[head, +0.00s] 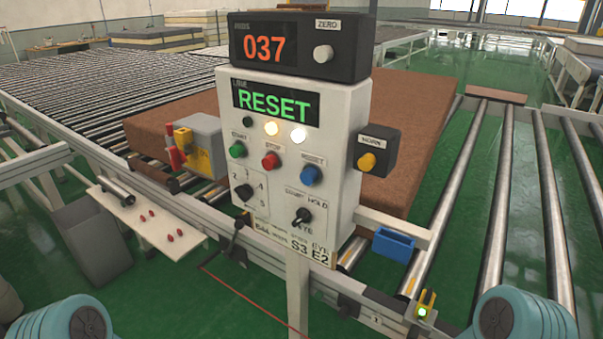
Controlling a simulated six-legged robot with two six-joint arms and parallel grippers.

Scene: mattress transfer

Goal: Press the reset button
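A white control panel (335,140) stands on a post in the middle of the head view. Its display (274,103) reads RESET in green. Below are a green button (237,149), a red button (270,160) and a blue button (310,175). The small label above the blue button seems to read RESET, though it is blurred. Nothing touches the buttons. Only rounded teal parts of my arms show at the bottom left and bottom right corners. Neither gripper is in view.
A black counter box (350,50) showing 037 sits on the panel. A yellow horn button (367,161) is on its right side. Below are a black rotary knob (243,192) and a switch (302,216). A brown mattress (425,100) lies behind on rollers. The space before the panel looks clear.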

